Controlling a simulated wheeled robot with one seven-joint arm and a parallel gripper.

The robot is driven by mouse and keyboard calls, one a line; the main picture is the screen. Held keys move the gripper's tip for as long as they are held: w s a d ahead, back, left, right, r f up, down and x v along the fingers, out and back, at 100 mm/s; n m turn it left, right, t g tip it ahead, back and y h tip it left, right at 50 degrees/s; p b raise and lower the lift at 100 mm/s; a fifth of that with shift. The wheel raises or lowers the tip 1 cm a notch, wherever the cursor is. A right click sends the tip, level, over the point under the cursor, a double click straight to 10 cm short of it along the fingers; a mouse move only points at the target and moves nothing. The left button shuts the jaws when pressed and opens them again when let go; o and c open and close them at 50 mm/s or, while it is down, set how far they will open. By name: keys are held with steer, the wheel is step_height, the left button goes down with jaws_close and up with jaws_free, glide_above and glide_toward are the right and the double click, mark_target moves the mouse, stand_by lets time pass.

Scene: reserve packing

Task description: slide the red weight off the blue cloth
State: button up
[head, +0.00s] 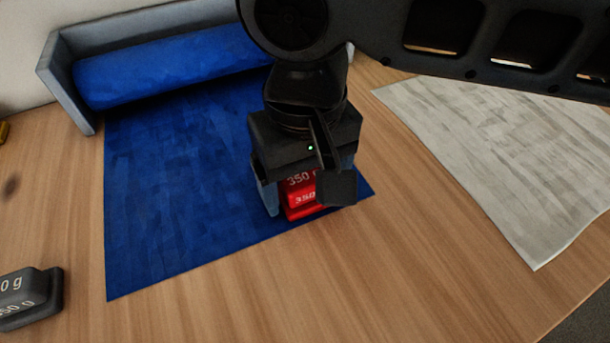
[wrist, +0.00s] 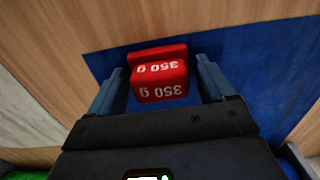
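The red weight (wrist: 160,80), marked 350 g, sits on the blue cloth (head: 170,190) near the cloth's front right corner. The weight (head: 301,196) is partly hidden by my gripper in the head view. My gripper (head: 309,192) is low over the weight, with one finger on each side of it. The wrist view shows the weight between the two fingertips of my gripper (wrist: 161,66), with a narrow gap at the right finger and little or none at the left. The fingers look open.
The blue cloth runs back to a roll (head: 175,65) in a grey holder (head: 60,75). A dark weight (head: 30,297) stands at the front left. A pale grey cloth (head: 505,150) lies to the right. Bare wooden table (head: 330,285) is free in front of the blue cloth.

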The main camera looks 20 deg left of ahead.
mark_target(386, 166)
steer(key=c, duration=1.1)
steer(key=shift+o, duration=0.2)
steer(key=shift+w+d+p, duration=0.8)
steer(key=shift+w+d, duration=1.3)
steer(key=shift+w, duration=0.25)
steer(key=shift+w+d+p, duration=0.75)
steer(key=shift+w+d, duration=1.3)
steer(key=shift+w, duration=0.3)
steer(key=shift+p, duration=0.45)
steer(key=o, duration=1.4)
